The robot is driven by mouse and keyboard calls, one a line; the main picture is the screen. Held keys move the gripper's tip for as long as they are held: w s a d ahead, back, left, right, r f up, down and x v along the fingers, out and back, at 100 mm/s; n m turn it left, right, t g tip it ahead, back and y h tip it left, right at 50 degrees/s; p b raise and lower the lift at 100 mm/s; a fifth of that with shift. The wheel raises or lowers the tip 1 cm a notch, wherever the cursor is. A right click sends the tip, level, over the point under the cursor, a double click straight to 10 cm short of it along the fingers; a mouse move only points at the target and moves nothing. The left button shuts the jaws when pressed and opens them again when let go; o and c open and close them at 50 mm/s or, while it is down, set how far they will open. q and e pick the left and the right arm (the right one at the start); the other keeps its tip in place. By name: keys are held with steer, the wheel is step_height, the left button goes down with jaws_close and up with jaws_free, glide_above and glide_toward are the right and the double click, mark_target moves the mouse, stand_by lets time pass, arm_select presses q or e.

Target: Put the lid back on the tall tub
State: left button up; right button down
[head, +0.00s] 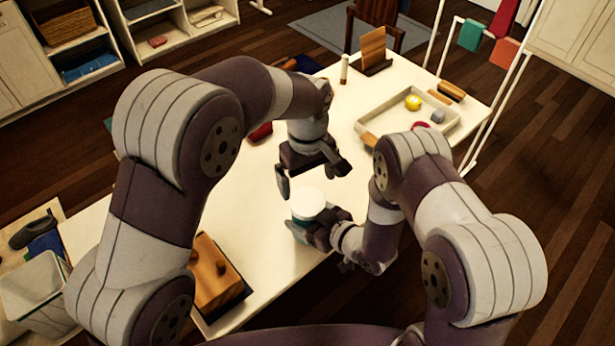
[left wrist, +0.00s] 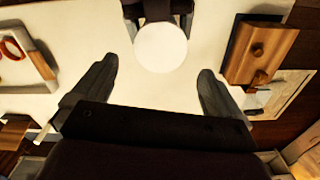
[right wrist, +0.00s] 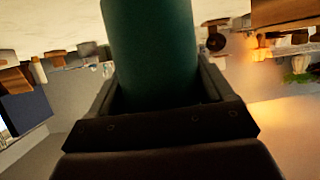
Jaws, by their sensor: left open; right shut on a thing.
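The tall tub (head: 299,227) is teal and stands upright near the front edge of the white table. A white round lid (head: 308,202) covers its top; I cannot tell whether it is fully seated. The lid also shows as a white disc in the left wrist view (left wrist: 161,47). My right gripper (head: 324,228) is shut on the tub's side, and the teal wall (right wrist: 152,45) fills its jaws in the right wrist view. My left gripper (head: 312,178) is open and empty, above and just behind the lid, fingers pointing down.
A wooden box with a knob (head: 212,275) stands at the table's front left. A shallow tray (head: 386,130) with a yellow ball (head: 413,102) and other small items lies at the back right. The table around the tub is mostly clear.

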mark_target(308, 201)
arm_select(q)
steer(key=shift+r+n, duration=0.6)
steer(key=shift+n, duration=0.6)
step_height(308, 201, down, 8)
steer(key=shift+f, duration=0.1)
steer(key=c, duration=1)
steer(key=m, duration=0.6)
steer(key=shift+m, duration=0.4)
